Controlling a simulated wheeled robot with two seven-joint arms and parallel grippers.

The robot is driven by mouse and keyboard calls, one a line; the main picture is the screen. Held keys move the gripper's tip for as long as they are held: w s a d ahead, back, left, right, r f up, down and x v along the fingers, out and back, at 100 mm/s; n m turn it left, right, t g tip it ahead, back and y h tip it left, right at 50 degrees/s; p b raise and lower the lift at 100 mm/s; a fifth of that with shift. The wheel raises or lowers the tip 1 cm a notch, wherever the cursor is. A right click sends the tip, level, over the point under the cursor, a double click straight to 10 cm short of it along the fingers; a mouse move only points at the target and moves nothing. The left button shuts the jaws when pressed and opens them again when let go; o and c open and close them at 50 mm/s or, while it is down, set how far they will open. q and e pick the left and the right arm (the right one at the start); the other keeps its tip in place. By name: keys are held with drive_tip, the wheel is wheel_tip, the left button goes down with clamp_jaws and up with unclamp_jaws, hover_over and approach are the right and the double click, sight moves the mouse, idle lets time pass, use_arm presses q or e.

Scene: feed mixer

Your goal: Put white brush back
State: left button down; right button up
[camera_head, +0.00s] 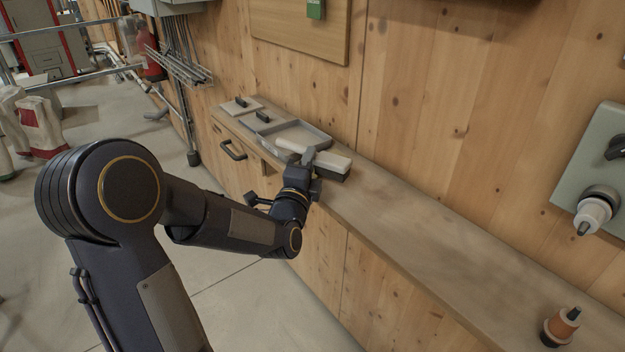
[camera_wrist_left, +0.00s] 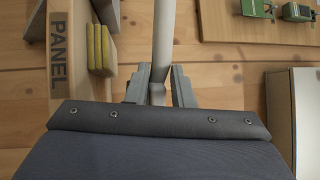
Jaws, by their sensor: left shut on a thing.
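The white brush (camera_head: 326,161) is at the back part of the wooden ledge, with a pale head and a dark underside. Its pale handle (camera_head: 289,145) points left over the grey tray. My left gripper (camera_head: 311,157) is shut on the brush handle, next to the head. In the left wrist view the two fingers (camera_wrist_left: 159,88) close on the pale handle (camera_wrist_left: 163,35) from both sides. I cannot tell whether the brush touches the ledge. My right gripper is in neither view.
A shallow grey tray (camera_head: 316,137) and flat pieces with black handles (camera_head: 241,102) lie left of the brush. The ledge (camera_head: 430,220) is clear to the right up to an orange-brown bottle-like thing (camera_head: 567,318). A wooden wall stands behind.

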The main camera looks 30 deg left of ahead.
use_arm(q)
drive_tip(key=shift+d+f, duration=0.25)
drive_tip(key=shift+s+d+f+b, duration=0.1)
drive_tip(key=shift+d+f+b, duration=0.05)
drive_tip(key=shift+f, duration=0.75)
drive_tip(key=shift+s+d+f+b, duration=0.1)
drive_tip(key=shift+f+b, duration=0.05)
drive_tip(key=shift+f, duration=0.75)
drive_tip(key=shift+f, duration=0.15)
drive_tip(key=c, duration=1.5)
unclamp_jaws()
drive_tip(key=shift+c, duration=0.2)
